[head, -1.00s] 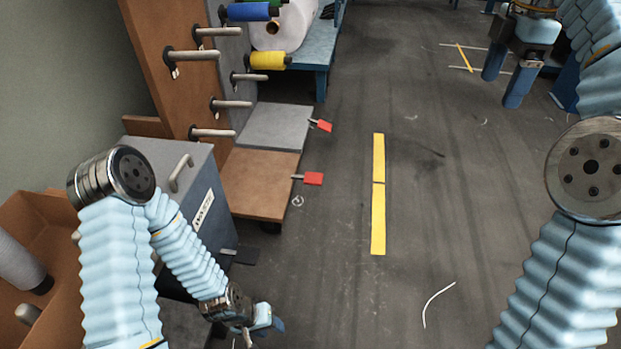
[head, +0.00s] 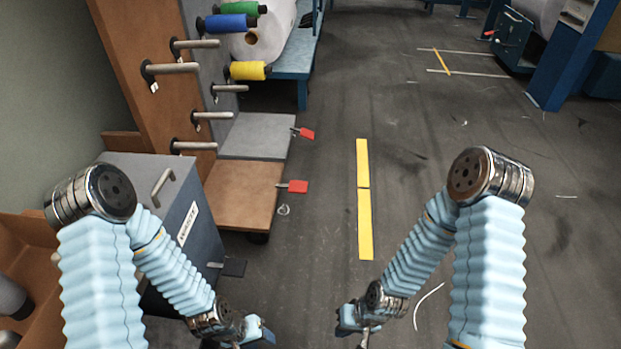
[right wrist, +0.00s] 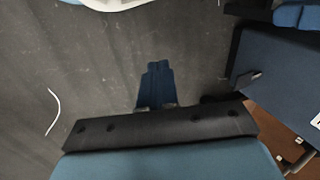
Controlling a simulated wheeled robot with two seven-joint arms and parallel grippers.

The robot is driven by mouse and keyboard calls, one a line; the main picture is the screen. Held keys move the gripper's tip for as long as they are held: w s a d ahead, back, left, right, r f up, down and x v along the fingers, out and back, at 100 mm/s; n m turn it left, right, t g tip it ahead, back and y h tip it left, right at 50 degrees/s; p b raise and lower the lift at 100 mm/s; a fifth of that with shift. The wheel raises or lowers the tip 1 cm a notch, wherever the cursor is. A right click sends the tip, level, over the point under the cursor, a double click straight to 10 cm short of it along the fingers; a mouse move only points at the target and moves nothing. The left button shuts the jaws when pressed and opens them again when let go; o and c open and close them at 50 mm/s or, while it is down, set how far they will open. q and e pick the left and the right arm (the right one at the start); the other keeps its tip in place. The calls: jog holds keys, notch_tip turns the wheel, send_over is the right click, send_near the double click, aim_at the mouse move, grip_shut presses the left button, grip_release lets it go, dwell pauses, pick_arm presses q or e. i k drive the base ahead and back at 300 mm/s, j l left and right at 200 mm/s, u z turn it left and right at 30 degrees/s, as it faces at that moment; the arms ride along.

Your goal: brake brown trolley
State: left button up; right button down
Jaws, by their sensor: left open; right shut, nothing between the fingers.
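The brown trolley has a flat brown deck (head: 243,196) and a tall brown panel (head: 135,65) with metal pegs, left of centre in the head view. A red brake pedal (head: 296,187) sticks out from the deck's right side over the floor. My left gripper (head: 258,334) is low in the head view, nearer me than the trolley, and open; its fingertips are partly cut off. My right gripper (head: 352,328) is low in the middle, right of and nearer than the pedal. In the right wrist view its fingers (right wrist: 158,84) are together and empty over floor.
A grey trolley (head: 250,137) with its own red pedal (head: 304,133) stands right behind the brown one. A grey-blue cabinet (head: 195,215) stands in front of it, near my left arm. Floor around the yellow line (head: 364,200) is clear. A white strand (head: 426,303) lies there.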

aim_at(297, 188)
jog(key=i+l+u, duration=0.35)
jog(key=i+l, duration=1.15)
jog(key=i, duration=0.4)
